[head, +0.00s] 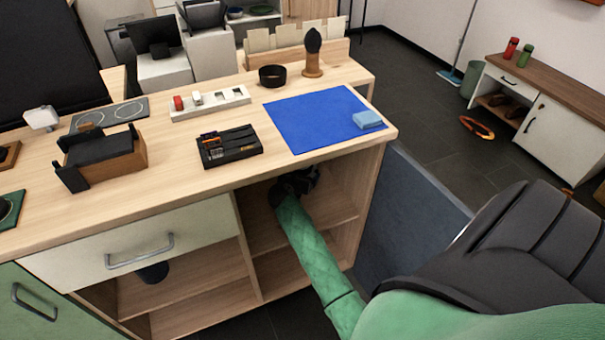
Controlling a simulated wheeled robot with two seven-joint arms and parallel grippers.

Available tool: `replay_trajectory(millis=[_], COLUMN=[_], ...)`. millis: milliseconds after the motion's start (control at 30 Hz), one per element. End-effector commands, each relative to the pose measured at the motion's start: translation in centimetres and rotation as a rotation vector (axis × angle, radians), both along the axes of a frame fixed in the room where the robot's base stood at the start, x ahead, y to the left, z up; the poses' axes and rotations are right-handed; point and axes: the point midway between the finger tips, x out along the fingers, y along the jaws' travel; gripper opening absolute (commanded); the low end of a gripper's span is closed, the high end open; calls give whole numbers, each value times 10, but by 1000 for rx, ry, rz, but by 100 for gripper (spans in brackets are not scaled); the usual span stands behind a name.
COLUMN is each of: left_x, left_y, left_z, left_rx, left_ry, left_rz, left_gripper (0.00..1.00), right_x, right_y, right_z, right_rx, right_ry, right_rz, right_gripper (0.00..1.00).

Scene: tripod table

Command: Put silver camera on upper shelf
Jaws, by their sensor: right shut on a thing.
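My right gripper (296,184) is dark and reaches into the open right-hand compartment of the wooden cabinet, at the upper shelf (333,207), just under the tabletop. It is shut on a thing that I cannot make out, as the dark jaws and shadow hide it. My green right arm comes in from the lower right and covers part of the shelf. I cannot make out a silver camera anywhere in view. My left gripper is not in view.
The tabletop (170,200) forms a low roof over the compartment, with a divider (247,245) on its left and a side wall (368,205) on its right. On top are a blue mat (310,125), a sponge (367,119) and a black tray (229,146).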

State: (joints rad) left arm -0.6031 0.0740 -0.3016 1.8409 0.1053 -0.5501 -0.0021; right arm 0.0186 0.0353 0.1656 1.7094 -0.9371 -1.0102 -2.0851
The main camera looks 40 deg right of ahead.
Motion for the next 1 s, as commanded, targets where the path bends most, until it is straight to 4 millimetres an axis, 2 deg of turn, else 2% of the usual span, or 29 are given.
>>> replay_trajectory(millis=[67,100,233,267,300,700,867,1000], left_x=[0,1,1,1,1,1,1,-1], left_y=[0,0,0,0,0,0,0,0], left_z=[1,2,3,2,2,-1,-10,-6], left_rx=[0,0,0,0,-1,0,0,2], left_ry=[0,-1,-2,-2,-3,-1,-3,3], left_rz=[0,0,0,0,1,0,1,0], left_gripper=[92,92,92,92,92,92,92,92], right_x=[-1,-1,-2,-3,-3,-3,-3,-16], right_y=[0,1,1,1,2,2,2,24], right_z=[-6,-7,-10,-13,-13,-12,0,14], right_rx=[2,3,5,6,7,8,8,6], right_ry=[6,7,8,11,12,10,6,7], right_rz=[1,0,0,0,0,-2,-1,0], right_gripper=[35,27,27,90,98,100,100,100])
